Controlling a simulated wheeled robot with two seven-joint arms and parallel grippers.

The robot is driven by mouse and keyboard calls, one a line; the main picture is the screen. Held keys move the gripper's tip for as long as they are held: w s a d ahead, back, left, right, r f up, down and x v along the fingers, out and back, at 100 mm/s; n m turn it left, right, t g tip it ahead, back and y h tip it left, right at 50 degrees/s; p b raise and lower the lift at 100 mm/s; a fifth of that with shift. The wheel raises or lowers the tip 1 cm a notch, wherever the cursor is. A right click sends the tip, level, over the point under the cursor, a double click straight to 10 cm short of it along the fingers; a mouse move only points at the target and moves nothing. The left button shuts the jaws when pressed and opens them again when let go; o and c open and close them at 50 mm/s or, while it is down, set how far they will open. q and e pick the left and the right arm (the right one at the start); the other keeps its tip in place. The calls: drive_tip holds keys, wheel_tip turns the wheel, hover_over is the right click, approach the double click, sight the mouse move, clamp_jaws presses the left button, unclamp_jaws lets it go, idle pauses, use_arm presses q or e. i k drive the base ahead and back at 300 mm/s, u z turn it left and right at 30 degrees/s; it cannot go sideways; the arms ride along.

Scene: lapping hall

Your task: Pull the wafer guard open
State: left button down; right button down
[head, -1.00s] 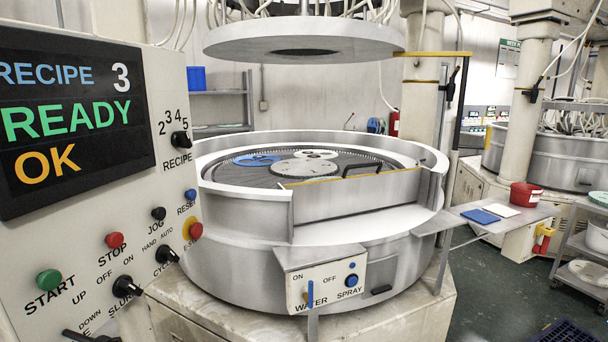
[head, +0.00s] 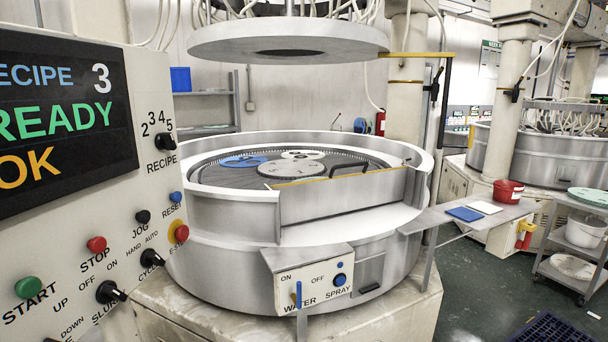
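The wafer guard (head: 340,194) is a grey metal panel with a yellow strip along its top edge. It stands upright at the front of the round lapping machine's rim (head: 200,194), across the gap in the rim. Neither of my grippers is in view.
A control panel (head: 80,210) fills the left side. A water box (head: 318,283) juts out below the guard. A side shelf (head: 450,218) at right holds a blue pad and a white pad. The upper plate (head: 288,42) hangs above. Green floor (head: 480,275) shows at right.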

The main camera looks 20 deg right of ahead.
sight(302, 201)
drive_tip(key=z, duration=2.55)
drive_tip(key=i, duration=2.2)
drive_tip(key=u, duration=2.8)
